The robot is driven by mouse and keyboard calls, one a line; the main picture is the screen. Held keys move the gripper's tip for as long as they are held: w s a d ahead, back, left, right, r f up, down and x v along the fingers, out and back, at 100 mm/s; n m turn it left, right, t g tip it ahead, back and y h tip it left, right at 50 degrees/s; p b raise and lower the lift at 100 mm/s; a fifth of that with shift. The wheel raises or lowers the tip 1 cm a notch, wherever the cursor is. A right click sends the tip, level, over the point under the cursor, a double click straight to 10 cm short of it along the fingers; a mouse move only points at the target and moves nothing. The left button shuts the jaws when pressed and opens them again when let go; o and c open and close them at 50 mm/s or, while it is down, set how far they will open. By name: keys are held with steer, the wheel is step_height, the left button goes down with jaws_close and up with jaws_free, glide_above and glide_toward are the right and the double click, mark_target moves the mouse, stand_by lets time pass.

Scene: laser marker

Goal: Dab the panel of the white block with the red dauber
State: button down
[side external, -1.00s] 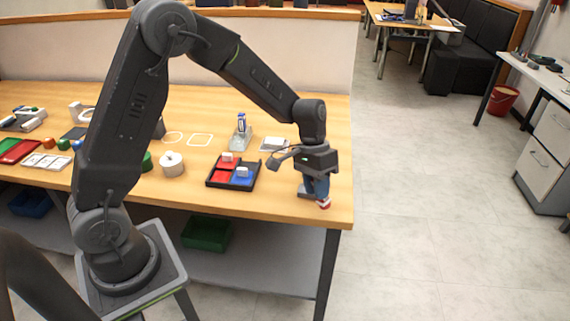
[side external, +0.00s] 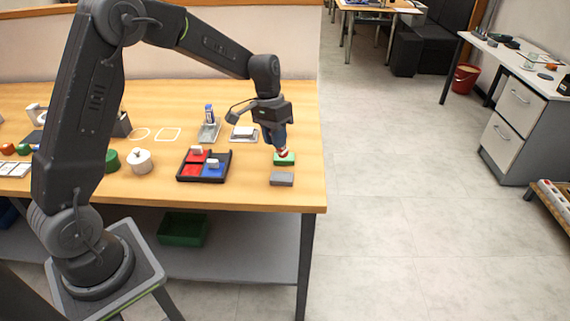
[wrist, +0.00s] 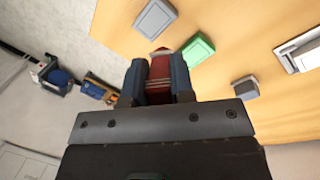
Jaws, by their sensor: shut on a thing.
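My gripper (side external: 277,138) is shut on the red dauber (wrist: 159,72), which stands between the blue fingers in the wrist view. In the side view its red and white lower end (side external: 284,154) points down at the green block (side external: 284,160). I cannot tell whether they touch. The green block also shows in the wrist view (wrist: 198,47), to the right of the dauber's tip. The white block (side external: 243,133) lies behind and left of my gripper. In the wrist view the white block with a grey panel (wrist: 301,54) is cut by the right edge.
A grey block (side external: 282,179) lies in front of the green one. A black tray (side external: 204,165) with red and blue compartments stands to the left. A stand with a blue and white item (side external: 209,129) is behind it. The table's right edge is close.

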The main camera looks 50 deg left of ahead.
steer(key=a+r+n+t+y, duration=0.1)
steer(key=a+r, duration=0.3)
steer(key=a, duration=0.7)
steer(key=a+r+y, duration=0.2)
steer(key=a+r, duration=0.2)
steer(key=a, duration=0.8)
steer(key=shift+s+d+f, duration=0.1)
steer(key=shift+f, duration=1)
steer(key=shift+s+f, duration=0.1)
steer(key=shift+f, duration=1)
steer(key=shift+r, duration=0.1)
